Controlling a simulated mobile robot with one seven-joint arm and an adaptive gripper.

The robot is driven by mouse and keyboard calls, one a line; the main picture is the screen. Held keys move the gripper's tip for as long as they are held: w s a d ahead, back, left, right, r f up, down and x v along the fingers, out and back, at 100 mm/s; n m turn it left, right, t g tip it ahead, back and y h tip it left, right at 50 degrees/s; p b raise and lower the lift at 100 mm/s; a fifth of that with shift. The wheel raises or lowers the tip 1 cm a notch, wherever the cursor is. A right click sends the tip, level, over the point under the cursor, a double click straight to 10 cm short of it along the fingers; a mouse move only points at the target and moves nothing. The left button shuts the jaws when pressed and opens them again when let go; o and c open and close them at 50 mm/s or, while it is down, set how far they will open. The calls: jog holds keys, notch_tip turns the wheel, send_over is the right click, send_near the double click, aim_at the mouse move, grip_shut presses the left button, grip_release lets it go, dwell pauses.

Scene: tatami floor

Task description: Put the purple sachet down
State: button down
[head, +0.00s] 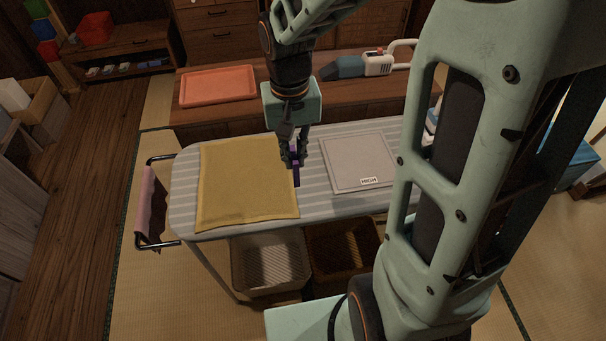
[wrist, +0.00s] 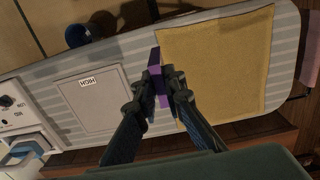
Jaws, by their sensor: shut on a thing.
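The purple sachet (wrist: 155,62) is between the fingers of my gripper (wrist: 162,76) in the wrist view. It shows as a small purple sliver in the head view (head: 296,172), largely hidden by the fingers. My gripper (head: 296,160) is shut on it over the striped ironing board (head: 182,190), by the right edge of the yellow cloth (head: 245,180). I cannot tell whether the sachet touches the board or hangs just above it.
A grey panel marked HIGH (head: 355,160) lies on the board's right part. Behind stands a low wooden bench with an orange tray (head: 218,87) and a handheld vacuum (head: 375,64). A white basket (head: 268,262) and a brown basket (head: 342,245) sit below the board.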

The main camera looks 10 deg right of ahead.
jog(key=s+a, duration=0.2)
send_over(311, 176)
notch_tip(311, 176, down, 10)
jog(key=shift+f+p, duration=0.45)
jog(key=shift+f, duration=0.95)
jog(key=shift+f, duration=0.1)
jog(key=shift+f, duration=0.15)
jog(key=c, duration=2)
grip_release()
